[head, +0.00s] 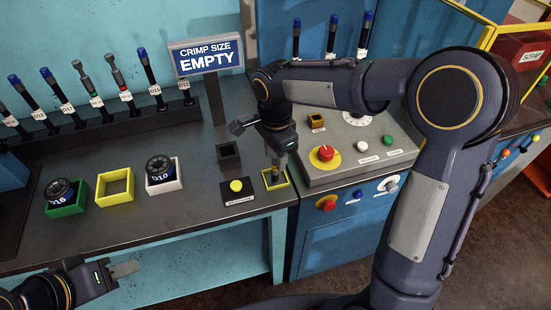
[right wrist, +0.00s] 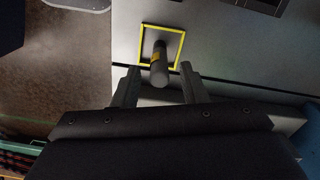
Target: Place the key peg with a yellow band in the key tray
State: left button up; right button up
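The key peg (right wrist: 159,62), grey with a yellow band, stands roughly upright inside the small yellow-rimmed square tray (right wrist: 144,51) in the right wrist view. The same tray (head: 282,185) shows in the head view at the bench's front right corner, with the peg (head: 275,172) in it. My right gripper (right wrist: 160,86) is open, its two fingers apart on either side of the peg's near end with gaps between. In the head view my right gripper (head: 277,152) is just above the tray. My left gripper (head: 124,269) is low at the left, empty, away from the tray; its finger gap is unclear.
A yellow-button pad (head: 236,187) and a dark square holder (head: 229,153) are beside the tray. Green (head: 66,210), yellow (head: 115,187) and white (head: 163,187) bins stand further left. A grey control panel (head: 350,150) is at the right. The sign (head: 207,57) reads "CRIMP SIZE EMPTY".

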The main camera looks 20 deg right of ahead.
notch_tip(320, 180, up, 9)
jog(key=shift+r, duration=0.2)
jog(key=s+d+r+n+t+y, duration=0.1)
jog(key=s+d+n+t+y, duration=0.1)
jog(key=s+d+n, duration=0.7)
jog(key=s+f+n+t+y, duration=0.1)
jog(key=s+f+n, duration=0.1)
jog(key=s, duration=0.4)
jog(key=s+a+f+n+t, duration=0.1)
jog(key=s+f+n+t, duration=0.1)
jog(key=s, duration=0.5)
jog(key=shift+a+f+t+y, duration=0.3)
jog(key=shift+f+y, duration=0.1)
jog(key=shift+f, duration=0.5)
jog(key=shift+s+d, duration=0.1)
jog(key=shift+s, duration=0.05)
